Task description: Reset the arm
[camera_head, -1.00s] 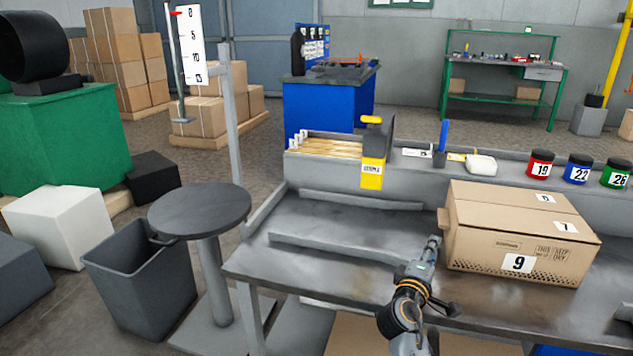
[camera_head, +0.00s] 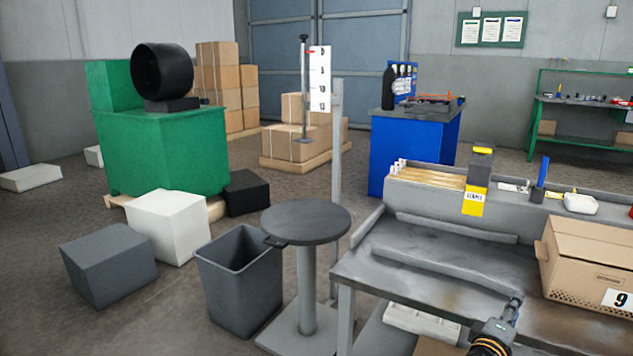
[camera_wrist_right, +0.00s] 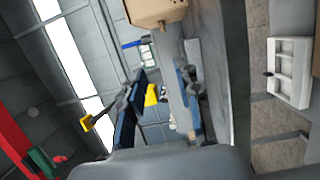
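My right gripper (camera_head: 512,308) shows at the bottom right of the head view, low over the front of the grey workbench (camera_head: 400,268), left of a cardboard box. In the right wrist view the dark fingers of this gripper (camera_wrist_right: 160,95) stand apart, with no object visible between them. The wrist view is tilted sideways. My left gripper is in neither view.
The cardboard box marked 9 (camera_head: 590,258) stands on the bench's right. A yellow-labelled holder (camera_head: 475,200) stands at the bench's back. A round stool-like stand (camera_head: 305,222) and a grey bin (camera_head: 240,280) stand left of the bench. Floor farther left holds white and grey blocks.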

